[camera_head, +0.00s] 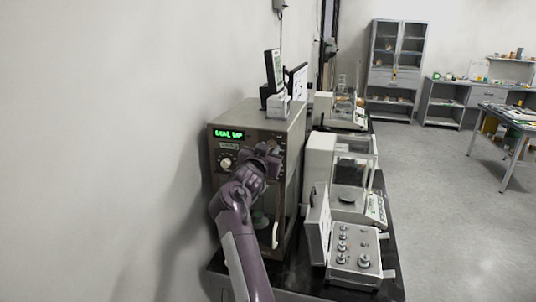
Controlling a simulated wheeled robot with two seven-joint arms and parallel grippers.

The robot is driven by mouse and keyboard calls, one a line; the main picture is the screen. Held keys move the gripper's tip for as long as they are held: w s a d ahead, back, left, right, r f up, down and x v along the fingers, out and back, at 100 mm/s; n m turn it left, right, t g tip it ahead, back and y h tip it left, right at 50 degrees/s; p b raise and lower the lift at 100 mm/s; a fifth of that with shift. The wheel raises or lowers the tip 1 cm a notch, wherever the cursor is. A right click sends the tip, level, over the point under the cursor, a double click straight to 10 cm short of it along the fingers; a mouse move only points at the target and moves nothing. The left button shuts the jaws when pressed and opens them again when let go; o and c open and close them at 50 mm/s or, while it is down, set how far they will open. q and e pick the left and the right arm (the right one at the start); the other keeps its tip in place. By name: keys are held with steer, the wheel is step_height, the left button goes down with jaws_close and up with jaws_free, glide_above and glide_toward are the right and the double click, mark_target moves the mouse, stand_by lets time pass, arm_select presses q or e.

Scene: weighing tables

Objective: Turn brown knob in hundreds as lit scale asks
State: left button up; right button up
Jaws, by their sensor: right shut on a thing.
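The lit scale (254,118) is a grey-brown cabinet balance on the dark bench by the wall. Its green display (229,134) appears to read "DIAL UP". A pale round knob (226,163) shows on the front panel below the display, left of my gripper. My right gripper (268,156) is at the right part of the front panel, shut on what appears to be the brown knob. Gripper and wrist hide that knob, so its setting cannot be read. My left gripper is not in view.
A glass-sided balance (319,162) stands right of the lit scale. An open weight box (353,263) with several metal weights lies in front of it. Another balance (341,112) stands farther back. A screen (273,72) rises behind the lit scale. The floor at right is clear.

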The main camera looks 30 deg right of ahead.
steer(key=m+b, duration=0.5)
steer(key=m, duration=0.1)
steer(key=shift+b, duration=0.3)
steer(key=shift+r, duration=0.15)
